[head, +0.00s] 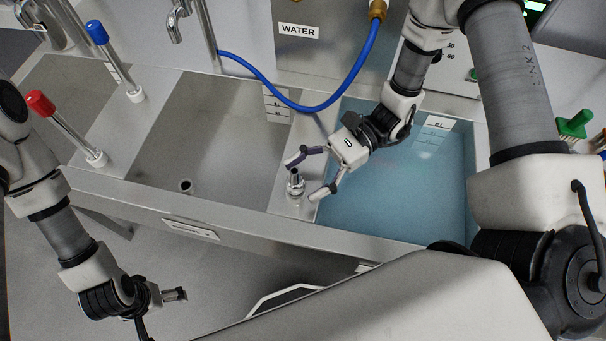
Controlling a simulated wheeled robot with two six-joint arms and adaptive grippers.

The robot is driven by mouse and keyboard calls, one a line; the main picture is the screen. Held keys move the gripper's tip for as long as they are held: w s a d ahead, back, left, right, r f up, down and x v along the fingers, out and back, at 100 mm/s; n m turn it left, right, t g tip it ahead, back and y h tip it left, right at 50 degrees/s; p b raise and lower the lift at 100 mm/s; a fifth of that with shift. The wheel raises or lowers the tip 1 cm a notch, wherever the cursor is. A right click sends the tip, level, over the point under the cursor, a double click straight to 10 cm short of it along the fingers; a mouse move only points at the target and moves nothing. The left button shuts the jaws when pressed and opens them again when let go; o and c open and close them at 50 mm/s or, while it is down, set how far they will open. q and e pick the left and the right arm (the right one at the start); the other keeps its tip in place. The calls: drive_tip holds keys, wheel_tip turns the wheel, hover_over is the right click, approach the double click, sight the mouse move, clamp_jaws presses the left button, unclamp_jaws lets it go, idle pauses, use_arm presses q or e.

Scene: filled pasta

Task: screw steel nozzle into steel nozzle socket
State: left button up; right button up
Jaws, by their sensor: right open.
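A small steel fitting (295,184) stands upright on the metal strip between the two basins. It appears to be the nozzle socket; I cannot tell whether the nozzle is on it. My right gripper (304,178) is open, with one finger behind the fitting and the other at its right front. Whether the fingers touch it is too small to tell. My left gripper (168,297) is low at the left, over the floor in front of the counter. A grey end piece shows there, and I cannot tell whether it is a finger or something held.
An empty steel basin (215,135) lies left of the fitting and a water-filled basin (400,190) right of it. A blue hose (300,104) arcs behind. Red-topped (42,103) and blue-topped (97,32) levers stand at the left. The counter's front edge bears a label (190,229).

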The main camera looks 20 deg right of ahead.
drive_tip(key=p+v, duration=0.2)
drive_tip(key=v, duration=0.4)
drive_tip(key=shift+d, duration=0.25)
drive_tip(key=v, duration=1.2)
drive_tip(key=shift+s+a+f, duration=0.1)
